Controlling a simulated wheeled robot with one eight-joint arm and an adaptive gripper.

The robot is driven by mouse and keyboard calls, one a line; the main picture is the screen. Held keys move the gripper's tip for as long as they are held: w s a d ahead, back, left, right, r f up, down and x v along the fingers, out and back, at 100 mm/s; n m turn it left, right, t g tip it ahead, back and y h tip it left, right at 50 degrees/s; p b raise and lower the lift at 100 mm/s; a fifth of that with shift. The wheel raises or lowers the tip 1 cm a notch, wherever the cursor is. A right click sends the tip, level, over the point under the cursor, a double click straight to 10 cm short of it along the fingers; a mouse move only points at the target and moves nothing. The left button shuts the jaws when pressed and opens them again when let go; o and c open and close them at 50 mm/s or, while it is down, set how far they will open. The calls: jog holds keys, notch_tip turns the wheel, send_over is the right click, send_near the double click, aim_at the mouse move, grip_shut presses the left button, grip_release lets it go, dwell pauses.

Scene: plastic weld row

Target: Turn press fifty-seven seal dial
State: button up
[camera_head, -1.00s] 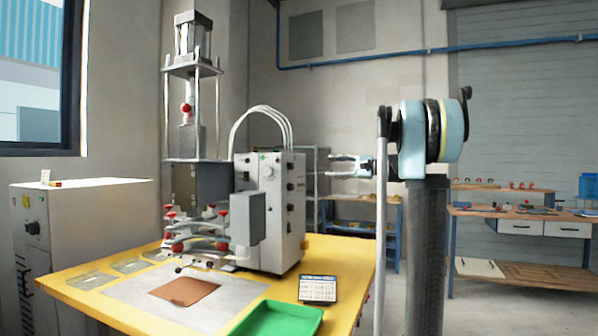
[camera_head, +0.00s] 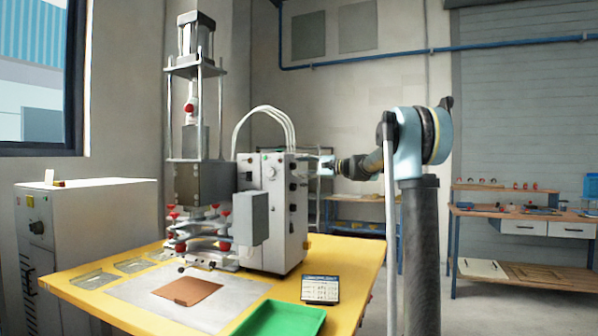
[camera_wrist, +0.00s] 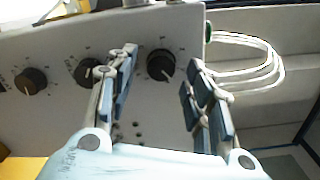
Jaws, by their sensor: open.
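The press (camera_head: 195,130) stands on the yellow table with a white control box (camera_head: 268,205) at its right. The box carries several dark dials; the upper one (camera_head: 292,168) shows near its top. In the wrist view three dark round dials sit in a row on the panel: one at the left (camera_wrist: 31,80), one in the middle (camera_wrist: 88,70) partly behind a finger, and one at the right (camera_wrist: 161,65). My gripper (camera_wrist: 162,75) is open, its fingers on either side of the right dial in the picture. Contact cannot be told. Dial labels are unreadable. In the head view my gripper (camera_head: 320,165) is beside the box.
White cables (camera_head: 268,115) arch over the box and show right of my fingers in the wrist view (camera_wrist: 260,60). A green tray (camera_head: 280,322), a brown sheet (camera_head: 188,291) and a small display (camera_head: 320,289) lie on the table (camera_head: 345,262). A shelf and workbench stand behind.

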jog(key=shift+x, duration=0.8)
jog(key=shift+c, duration=0.2)
jog(key=c, duration=1)
jog(key=shift+f+n, duration=0.1)
jog(key=shift+n, duration=2.6)
jog(key=shift+c, duration=0.2)
jog(key=shift+s, duration=0.1)
jog(key=o, duration=1.1)
jog(key=shift+d, duration=0.15)
